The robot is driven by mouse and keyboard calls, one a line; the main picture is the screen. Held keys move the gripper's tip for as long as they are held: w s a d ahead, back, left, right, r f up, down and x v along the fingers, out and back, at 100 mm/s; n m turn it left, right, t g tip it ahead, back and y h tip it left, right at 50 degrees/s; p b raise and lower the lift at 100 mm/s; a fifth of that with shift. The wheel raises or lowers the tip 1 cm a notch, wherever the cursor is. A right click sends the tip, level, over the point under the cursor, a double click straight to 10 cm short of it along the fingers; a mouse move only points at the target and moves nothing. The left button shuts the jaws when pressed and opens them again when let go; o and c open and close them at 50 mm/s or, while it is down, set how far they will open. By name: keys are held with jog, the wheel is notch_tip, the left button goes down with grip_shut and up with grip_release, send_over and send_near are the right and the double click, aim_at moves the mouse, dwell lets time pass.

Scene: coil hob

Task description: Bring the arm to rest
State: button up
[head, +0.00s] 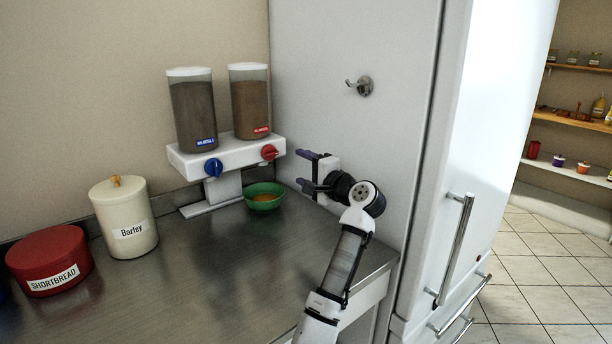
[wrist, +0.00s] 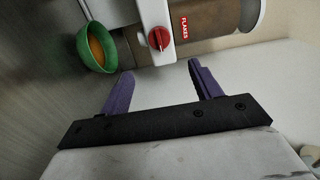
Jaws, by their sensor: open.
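My gripper (head: 303,169) is open and empty, with two purple fingers pointing left in the head view. It is raised above the metal counter (head: 200,285), to the right of the cereal dispenser (head: 228,155). In the wrist view my gripper (wrist: 160,80) shows its fingers spread, with nothing between them. My arm reaches up from the bottom of the head view, bent at the wrist. A green bowl (head: 264,203) with orange-brown contents stands on the counter under the dispenser's red knob (head: 269,152). The bowl (wrist: 82,50) and red knob (wrist: 160,38) also show in the wrist view.
A tall white fridge (head: 460,130) stands to the right, with a panel and hook (head: 361,86) behind my gripper. A barley canister (head: 125,218) and a red shortbread tin (head: 50,262) stand at the left. The counter's front middle is clear.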

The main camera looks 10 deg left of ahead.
jog(key=shift+s+d, duration=0.2)
